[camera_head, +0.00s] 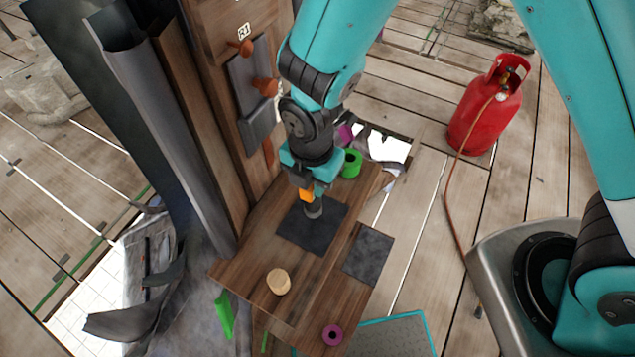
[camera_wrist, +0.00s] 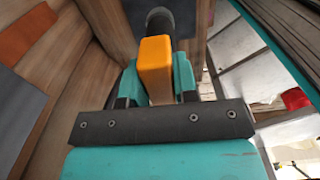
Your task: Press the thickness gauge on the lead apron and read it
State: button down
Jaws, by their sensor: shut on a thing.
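The thickness gauge (camera_head: 306,195) has an orange body and a dark round tip. My gripper (camera_head: 303,182) is shut on it. In the wrist view the orange body (camera_wrist: 155,68) sits between the fingers, with the black cylinder beyond it. The gauge's tip is at a dark square sheet (camera_head: 305,236) on the wooden board; I cannot tell whether it touches. A second, greyer sheet (camera_head: 368,255) lies to its right. I cannot tell which sheet is the lead apron. No gauge reading is visible.
A red gas cylinder (camera_head: 485,115) with a hose stands at right.

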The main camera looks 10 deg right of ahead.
jog(key=shift+f, duration=0.1)
dwell(0.7)
jog(key=shift+f+b, duration=1.75)
jog(key=shift+f, duration=0.5)
jog(key=c, duration=0.8)
grip_release()
notch_tip(320, 180, up, 18)
jog(key=b, duration=0.1)
jog(key=shift+f, duration=0.2)
jog(key=s+d+r+m+y, duration=0.2)
jog(key=s+d+r+m, duration=0.2)
jog(key=m, duration=0.6)
jog(key=s+d+r+m+y, duration=0.2)
jog(key=s+d+m, duration=0.4)
jog(key=m, duration=0.5)
jog(key=shift+s+r, duration=0.2)
jog(key=shift+r, duration=0.7)
